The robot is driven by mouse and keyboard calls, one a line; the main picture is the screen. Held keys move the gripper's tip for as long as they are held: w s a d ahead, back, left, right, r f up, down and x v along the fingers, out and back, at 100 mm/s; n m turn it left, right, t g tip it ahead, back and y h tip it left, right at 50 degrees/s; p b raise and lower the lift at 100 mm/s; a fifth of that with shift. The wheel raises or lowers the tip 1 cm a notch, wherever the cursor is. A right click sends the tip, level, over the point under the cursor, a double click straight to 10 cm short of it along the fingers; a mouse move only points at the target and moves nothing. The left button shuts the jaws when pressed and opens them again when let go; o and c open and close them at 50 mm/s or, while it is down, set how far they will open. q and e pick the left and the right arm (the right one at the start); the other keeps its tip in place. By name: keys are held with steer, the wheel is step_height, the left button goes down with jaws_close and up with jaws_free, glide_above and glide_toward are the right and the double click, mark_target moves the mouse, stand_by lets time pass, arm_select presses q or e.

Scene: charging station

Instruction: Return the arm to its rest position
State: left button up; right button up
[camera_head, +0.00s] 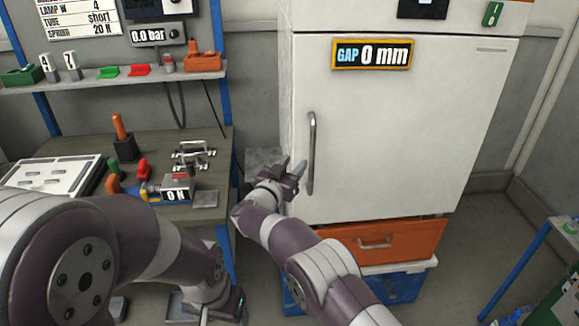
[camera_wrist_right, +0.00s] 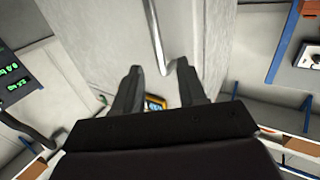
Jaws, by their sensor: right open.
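My right gripper (camera_head: 291,168) is open and empty, just left of the handle (camera_head: 311,152) of the white cabinet door (camera_head: 400,125). Its two fingers also show in the right wrist view (camera_wrist_right: 157,85), with the metal handle (camera_wrist_right: 155,35) beyond them. I cannot tell whether a finger touches the handle. The door looks shut, and the sign on it (camera_head: 371,54) reads "GAP 0 mm". My left arm (camera_head: 95,255) comes in at the lower left. Its gripper (camera_head: 236,303) is low at the bottom edge, small and partly hidden, so its jaws are unclear.
A workbench (camera_head: 60,150) stands at the left with a white tray (camera_head: 50,175), coloured-handled tools and a box reading "0 N" (camera_head: 176,190). A shelf (camera_head: 110,76) hangs above it. An orange drawer (camera_head: 385,243) sits under the cabinet. Floor (camera_head: 455,235) is clear right of the cabinet.

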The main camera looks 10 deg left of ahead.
steer(key=s+a+f+n+g+y, duration=0.2)
steer(key=a+f+n+g+y, duration=0.15)
steer(key=a+f+y, duration=0.45)
steer(key=s+d+f+n+g+y, duration=0.1)
steer(key=s+d+f+n+g, duration=0.2)
steer(key=s+d+f+g, duration=0.45)
steer(key=s+d+r+m+g+h, duration=0.1)
steer(key=s+d+r+g, duration=0.1)
steer(key=s+d, duration=1.2)
steer(key=s+d+r+m+g+h, duration=0.1)
steer(key=s+d+r, duration=0.4)
steer(key=s+d, duration=0.9)
steer(key=shift+s+d+r+m+g+h, duration=0.35)
steer(key=shift+d+g+h, duration=0.35)
steer(key=shift+d+g, duration=0.25)
